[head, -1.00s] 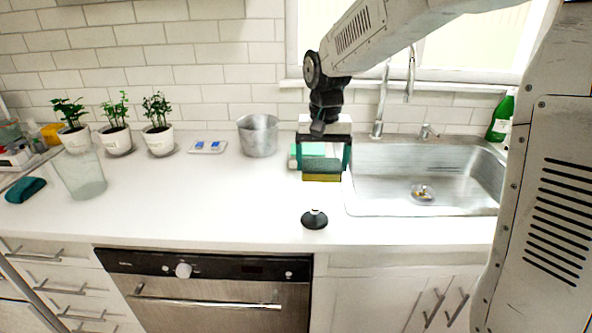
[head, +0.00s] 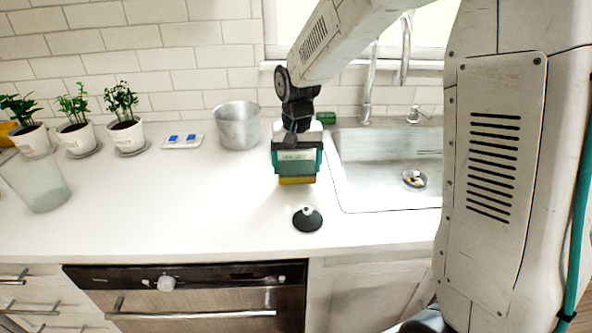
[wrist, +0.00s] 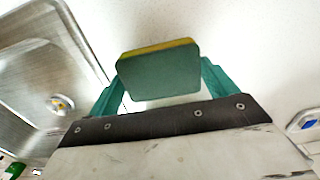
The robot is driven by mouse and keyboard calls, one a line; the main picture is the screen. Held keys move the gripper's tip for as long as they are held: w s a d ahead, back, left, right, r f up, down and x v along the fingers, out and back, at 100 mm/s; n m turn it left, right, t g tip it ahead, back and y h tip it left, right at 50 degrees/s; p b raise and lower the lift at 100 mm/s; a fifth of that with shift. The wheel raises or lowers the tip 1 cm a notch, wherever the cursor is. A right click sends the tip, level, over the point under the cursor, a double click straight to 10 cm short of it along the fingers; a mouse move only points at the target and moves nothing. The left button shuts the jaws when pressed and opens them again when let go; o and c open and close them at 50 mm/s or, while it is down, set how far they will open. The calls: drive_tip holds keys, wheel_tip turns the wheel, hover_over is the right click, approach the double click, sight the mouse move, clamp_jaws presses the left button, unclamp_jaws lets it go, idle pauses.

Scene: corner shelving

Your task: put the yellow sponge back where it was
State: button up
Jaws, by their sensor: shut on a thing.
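The yellow sponge (head: 297,180) is held in my gripper (head: 297,168) above the white counter, just left of the sink. Its yellow layer shows at the bottom in the head view, with a green layer mostly behind my gripper. In the wrist view the sponge (wrist: 160,72) sits between the two teal fingers of my gripper (wrist: 162,75), green face toward the camera and a yellow strip along the far edge. My gripper is shut on it. I cannot tell whether the sponge touches the counter.
The steel sink (head: 385,160) is to the right, with a black stopper (head: 307,219) in front. A metal pot (head: 238,126), a small tray (head: 182,140), potted plants (head: 126,130) and a glass (head: 38,182) stand left. A dark green object (head: 325,118) lies behind. Counter between glass and stopper is clear.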

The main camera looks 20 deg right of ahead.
sight(297, 168)
drive_tip(key=shift+f, duration=1.05)
drive_tip(key=o, duration=0.9)
drive_tip(key=shift+f, duration=0.15)
drive_tip(key=shift+c, duration=0.2)
wheel_tip(297, 168, up, 12)
drive_tip(key=s+d+r+n, duration=0.1)
drive_tip(key=s+r, duration=0.2)
drive_tip(key=s, duration=0.5)
drive_tip(key=s+d+r+n, duration=0.1)
drive_tip(key=s+r, duration=0.1)
drive_tip(key=s, duration=0.5)
drive_tip(key=s+f+n+t, duration=0.1)
drive_tip(key=s+f, duration=0.1)
drive_tip(key=s, duration=1.3)
drive_tip(key=shift+d+f+n, duration=0.3)
drive_tip(key=shift+d, duration=0.15)
